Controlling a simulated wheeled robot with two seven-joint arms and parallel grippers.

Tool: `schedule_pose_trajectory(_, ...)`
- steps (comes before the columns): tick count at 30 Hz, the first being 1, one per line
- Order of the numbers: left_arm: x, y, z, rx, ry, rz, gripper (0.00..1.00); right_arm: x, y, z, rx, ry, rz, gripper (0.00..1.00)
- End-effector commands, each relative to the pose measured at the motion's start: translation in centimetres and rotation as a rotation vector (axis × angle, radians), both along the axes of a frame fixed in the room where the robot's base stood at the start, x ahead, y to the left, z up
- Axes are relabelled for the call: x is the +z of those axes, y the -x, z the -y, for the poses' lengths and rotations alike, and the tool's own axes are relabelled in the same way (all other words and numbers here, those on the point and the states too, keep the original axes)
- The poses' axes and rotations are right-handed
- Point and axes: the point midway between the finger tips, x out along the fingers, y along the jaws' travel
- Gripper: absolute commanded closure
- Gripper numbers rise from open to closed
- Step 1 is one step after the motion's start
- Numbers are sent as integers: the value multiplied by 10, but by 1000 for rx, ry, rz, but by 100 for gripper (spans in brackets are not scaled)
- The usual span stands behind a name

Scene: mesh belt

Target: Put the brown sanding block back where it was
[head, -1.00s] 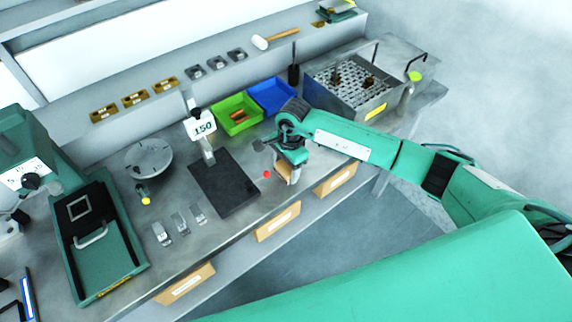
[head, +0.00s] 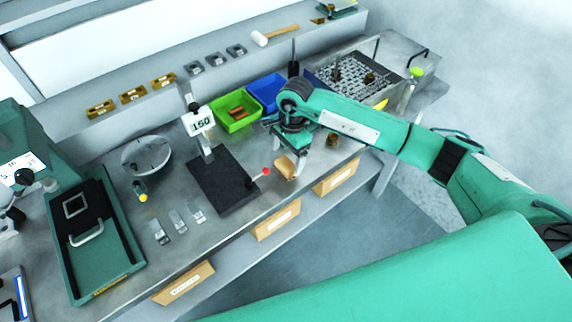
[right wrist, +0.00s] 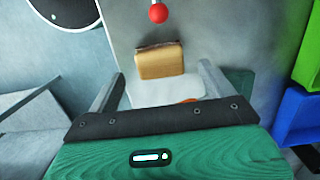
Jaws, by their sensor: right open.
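The brown sanding block (head: 286,167) lies on the grey bench near its front edge, to the right of the black stand base. In the right wrist view the block (right wrist: 160,61) shows a tan face with a darker brown strip along its far edge. My right gripper (head: 290,158) is above and beside the block in the head view. In the right wrist view my right gripper (right wrist: 162,74) is open, with its fingers apart and the block visible beyond the gap. I cannot tell the exact distance between fingertips and block. My left gripper is not in view.
The black stand (head: 222,183) with a 150 sign and a red ball (head: 267,171) are close left. Green (head: 233,112) and blue (head: 268,94) bins stand behind. A small brown round piece (head: 332,140) sits right of the gripper. A perforated metal box (head: 355,90) is farther right.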

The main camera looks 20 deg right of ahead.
Motion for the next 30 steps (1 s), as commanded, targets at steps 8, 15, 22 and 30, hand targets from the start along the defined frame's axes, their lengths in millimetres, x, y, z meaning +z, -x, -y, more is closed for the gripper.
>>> schedule_pose_trajectory(8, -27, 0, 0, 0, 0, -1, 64, 52, -3, 7, 1, 1, 4, 15)
schedule_pose_trajectory(15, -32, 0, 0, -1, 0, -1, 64, 74, -3, 9, 1, 1, 1, 15)
schedule_pose_trajectory(22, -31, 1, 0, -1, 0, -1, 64, 77, -3, 9, 1, 0, -1, 15)
schedule_pose_trajectory(30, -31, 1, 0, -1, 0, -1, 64, 76, -3, 9, 1, -1, -1, 15)
